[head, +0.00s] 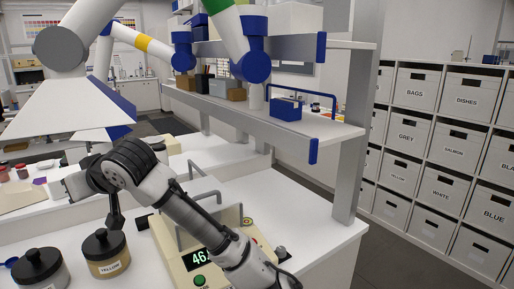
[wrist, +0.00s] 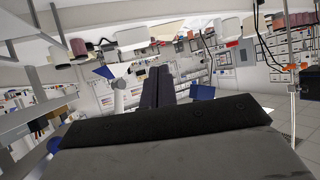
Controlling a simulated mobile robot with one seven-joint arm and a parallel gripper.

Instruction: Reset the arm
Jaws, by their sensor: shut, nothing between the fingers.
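My gripper (wrist: 161,72) shows in the wrist view as two dark fingers side by side in the middle, closed together. Nothing is held between them. In the head view my arm rises from the bottom edge and bends at a dark joint left of centre, above the bench.
A beige device (head: 166,237) with a green "46" readout stands under my arm. A raised shelf (head: 280,112) holds a blue box (head: 286,109). White bench top (head: 290,203) is clear to the right of the device. Labelled storage boxes (head: 413,90) line the right wall.

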